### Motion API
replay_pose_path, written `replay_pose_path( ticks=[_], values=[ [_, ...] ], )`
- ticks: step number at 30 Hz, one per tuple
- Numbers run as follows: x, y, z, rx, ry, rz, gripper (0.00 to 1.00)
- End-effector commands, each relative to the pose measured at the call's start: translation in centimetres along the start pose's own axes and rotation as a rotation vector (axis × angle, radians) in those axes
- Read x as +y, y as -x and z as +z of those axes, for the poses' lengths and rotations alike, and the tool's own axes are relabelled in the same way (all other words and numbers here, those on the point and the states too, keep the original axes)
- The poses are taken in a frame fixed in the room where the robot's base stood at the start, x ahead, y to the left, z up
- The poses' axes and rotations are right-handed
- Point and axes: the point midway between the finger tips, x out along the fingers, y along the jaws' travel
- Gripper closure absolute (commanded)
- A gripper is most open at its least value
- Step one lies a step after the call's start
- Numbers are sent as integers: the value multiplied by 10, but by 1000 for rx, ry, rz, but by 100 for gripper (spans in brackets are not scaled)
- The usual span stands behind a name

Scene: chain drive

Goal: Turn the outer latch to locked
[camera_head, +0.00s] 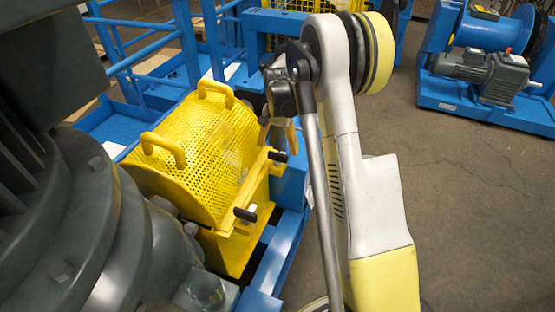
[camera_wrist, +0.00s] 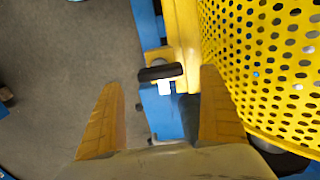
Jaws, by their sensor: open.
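A yellow perforated guard (camera_head: 205,145) bears two latches with black handles on its right side. The far latch (camera_head: 277,156) is just below my gripper (camera_head: 277,127); the near latch (camera_head: 245,214) is closer to the camera. I cannot tell which is the outer one. In the wrist view a black latch handle (camera_wrist: 160,73) lies crosswise between the fingertips of my open gripper (camera_wrist: 160,80), probably the far latch. The fingers appear apart from it, one on each side. The perforated guard (camera_wrist: 270,70) is right of the right finger.
A blue frame (camera_head: 278,255) runs below the guard. A large dark machine housing (camera_head: 60,220) fills the left. Blue railings (camera_head: 150,50) stand behind. Open floor (camera_head: 460,200) is at right, with a blue motor unit (camera_head: 485,75) farther back.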

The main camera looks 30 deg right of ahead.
Motion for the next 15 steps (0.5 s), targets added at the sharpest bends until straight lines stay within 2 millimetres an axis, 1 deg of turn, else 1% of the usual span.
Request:
replay_pose_path(
  ticks=[1,6,10,15],
  values=[
    [0,-14,0,0,0,0,10],
    [0,-39,0,0,1,0,10],
    [0,-49,0,0,1,0,10],
    [0,-51,0,1,1,0,10]
  ],
)
